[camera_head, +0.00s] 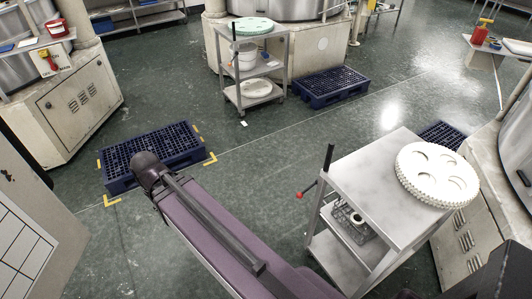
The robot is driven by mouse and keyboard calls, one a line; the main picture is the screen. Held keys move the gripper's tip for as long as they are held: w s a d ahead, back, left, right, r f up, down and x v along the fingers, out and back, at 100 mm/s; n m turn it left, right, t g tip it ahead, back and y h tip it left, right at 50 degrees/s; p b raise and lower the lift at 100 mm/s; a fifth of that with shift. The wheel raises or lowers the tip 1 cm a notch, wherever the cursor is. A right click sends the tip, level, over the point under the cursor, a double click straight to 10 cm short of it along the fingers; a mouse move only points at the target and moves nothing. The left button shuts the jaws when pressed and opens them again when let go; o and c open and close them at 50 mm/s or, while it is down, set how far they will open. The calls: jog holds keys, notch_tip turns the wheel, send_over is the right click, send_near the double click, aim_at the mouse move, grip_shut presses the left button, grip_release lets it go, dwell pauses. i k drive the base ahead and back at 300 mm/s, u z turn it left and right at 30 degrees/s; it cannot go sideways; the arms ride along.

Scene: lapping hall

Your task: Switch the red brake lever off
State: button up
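A red ball knob on a short dark rod, which looks like the red brake lever (299,195), sticks out to the left of the near steel cart (352,165). It sits below the cart's upright black handle (329,158). I cannot tell from this view whether the lever is on or off. My purple arm link reaches from the bottom middle up to a dark joint at the left, well left of the lever. My gripper does not show.
A white disc with round holes (437,174) lies on the near cart's top. A second cart (279,60) stands farther back. Blue pallets (155,153) (332,86) lie on the floor. Machine housings stand left and right. Green floor is clear between the carts.

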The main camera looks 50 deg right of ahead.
aim_at(299, 195)
jog(key=i, duration=0.25)
jog(key=z, duration=5.05)
jog(key=i, duration=0.1)
jog(key=u, duration=3)
jog(key=k, duration=0.6)
jog(key=u, duration=0.2)
jog(key=i, duration=0.25)
jog(key=z, duration=0.1)
